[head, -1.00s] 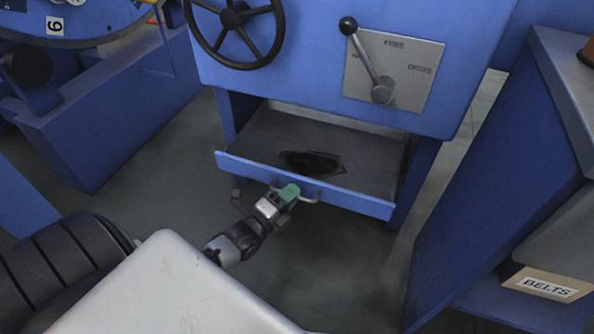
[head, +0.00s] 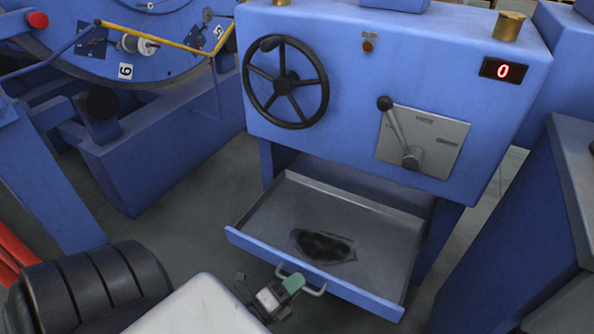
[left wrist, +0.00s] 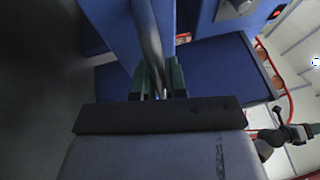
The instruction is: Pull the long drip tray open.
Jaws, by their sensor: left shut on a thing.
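The long drip tray (head: 385,240) is pulled out from under the blue machine, its grey floor showing a dark oily patch (head: 323,246). Its blue front panel (head: 350,292) carries a metal bar handle (head: 316,292). My left gripper (head: 292,284) is at the handle, its green fingers shut on it. In the left wrist view, the handle bar (left wrist: 148,35) runs between the fingers of that gripper (left wrist: 158,80). At the right of that view is a small dark arm end, seemingly my right gripper (left wrist: 284,130); its jaws are too small to read.
Above the tray are a black handwheel (head: 286,83), a lever on a grey plate (head: 408,150) and a red display reading 0 (head: 502,71). A blue cabinet (head: 530,220) stands close on the right. Bare floor lies left of the tray.

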